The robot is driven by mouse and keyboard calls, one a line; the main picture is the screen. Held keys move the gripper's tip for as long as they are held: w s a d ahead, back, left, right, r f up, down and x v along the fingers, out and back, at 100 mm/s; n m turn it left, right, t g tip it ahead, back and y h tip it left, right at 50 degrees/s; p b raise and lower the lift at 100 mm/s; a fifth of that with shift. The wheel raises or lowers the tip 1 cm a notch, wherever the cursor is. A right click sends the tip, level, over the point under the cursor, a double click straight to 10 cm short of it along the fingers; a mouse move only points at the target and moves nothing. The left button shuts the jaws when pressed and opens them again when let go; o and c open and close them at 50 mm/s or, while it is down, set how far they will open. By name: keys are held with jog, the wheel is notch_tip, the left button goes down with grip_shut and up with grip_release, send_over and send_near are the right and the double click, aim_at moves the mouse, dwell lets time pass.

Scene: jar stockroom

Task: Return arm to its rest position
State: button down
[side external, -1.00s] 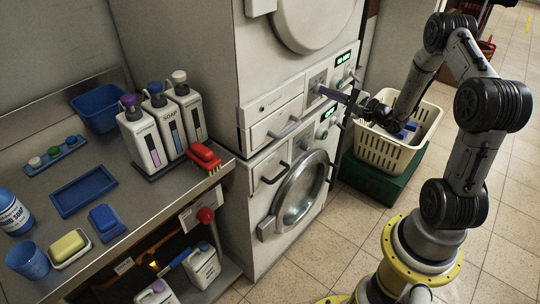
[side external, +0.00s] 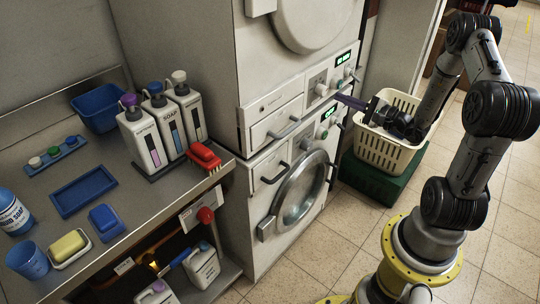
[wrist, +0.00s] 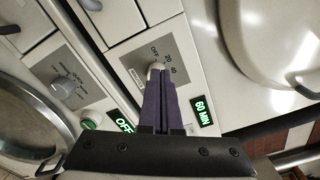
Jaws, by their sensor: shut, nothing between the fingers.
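My gripper (side external: 340,98) is in front of the stacked laundry machines' control panels, to the right of the upper dial (side external: 321,89). Its long purple fingers are together and hold nothing. In the wrist view, the fingers of my gripper (wrist: 160,76) point at the pale upper dial (wrist: 155,68), overlapping its lower edge in the picture. The side view shows a gap between fingertips and panel. A green display (wrist: 202,112) beside that dial reads 60 MIN. The other panel's display (wrist: 123,124) reads OFF, near its grey dial (wrist: 63,85).
A cream laundry basket (side external: 385,150) on a green crate (side external: 372,182) stands under my gripper. A round-door machine (side external: 297,197) is to the left. The steel counter (side external: 120,200) holds soap bottles (side external: 145,140) and blue trays (side external: 83,191). Floor at right is clear.

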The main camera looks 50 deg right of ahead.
jog(key=w+a+r+n+g+y, duration=0.1)
jog(key=w+a+r+n+y, duration=0.2)
jog(key=a+r+n+y, duration=0.4)
jog(key=w+a+r+n+g+y, duration=0.1)
jog(key=w+a+r+n+y, duration=0.15)
jog(key=a+r, duration=0.55)
jog(key=s+a+r+n+g+y, duration=0.1)
jog(key=s+a+n+g+y, duration=0.2)
jog(key=a, duration=0.5)
jog(key=s+a+r+n+g+y, duration=0.15)
jog(key=s+a+n+g, duration=0.3)
jog(key=a, duration=0.45)
jog(key=s+a+f+n+g+h, duration=0.1)
jog(key=s+a+n+g+h, duration=0.25)
jog(key=s, duration=0.35)
jog(key=s+a+f+n+g+h, duration=0.2)
jog(key=s+n, duration=0.2)
jog(key=s, duration=0.3)
jog(key=s+d+f+t+h, duration=0.2)
jog(key=d+h, duration=0.6)
jog(key=d, duration=0.4)
jog(key=shift+s+d+t, duration=0.3)
jog(key=shift+s, duration=0.4)
